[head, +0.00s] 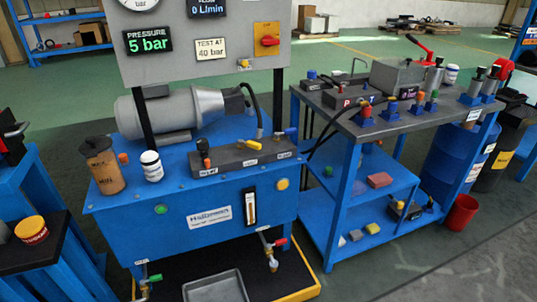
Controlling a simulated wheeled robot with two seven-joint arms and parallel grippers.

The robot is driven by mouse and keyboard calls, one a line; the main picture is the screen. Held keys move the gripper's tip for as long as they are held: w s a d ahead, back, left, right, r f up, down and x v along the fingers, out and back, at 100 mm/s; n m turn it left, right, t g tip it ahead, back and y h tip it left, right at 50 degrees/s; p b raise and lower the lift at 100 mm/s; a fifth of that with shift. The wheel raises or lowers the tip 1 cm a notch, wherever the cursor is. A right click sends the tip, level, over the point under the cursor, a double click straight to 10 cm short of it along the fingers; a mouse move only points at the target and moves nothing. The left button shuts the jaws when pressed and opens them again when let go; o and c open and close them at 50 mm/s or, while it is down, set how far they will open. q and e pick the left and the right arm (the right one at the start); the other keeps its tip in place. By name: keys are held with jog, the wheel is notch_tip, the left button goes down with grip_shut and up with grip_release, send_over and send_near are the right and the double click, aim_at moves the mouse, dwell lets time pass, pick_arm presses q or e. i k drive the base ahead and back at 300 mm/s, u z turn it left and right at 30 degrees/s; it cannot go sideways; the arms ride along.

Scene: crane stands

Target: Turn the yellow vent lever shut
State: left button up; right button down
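A small yellow lever (253,144) lies nearly flat on top of the dark grey manifold block (238,160) on the blue power unit (205,215). White labels on the block's front are too small to read, so I cannot confirm which one says vent. I cannot tell the lever's open or shut position. Neither of my grippers is in the head view.
A grey panel (205,68) on black posts rises behind the block; its display reads 5 bar. A brown-filled bottle (103,168) and white jar (151,166) stand left. A black hose (257,108) runs near the block. A crowded blue cart (375,140) stands right.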

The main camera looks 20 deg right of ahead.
aim_at(253, 144)
jog(key=z, duration=0.3)
jog(key=i, duration=1.05)
jog(key=u, duration=0.25)
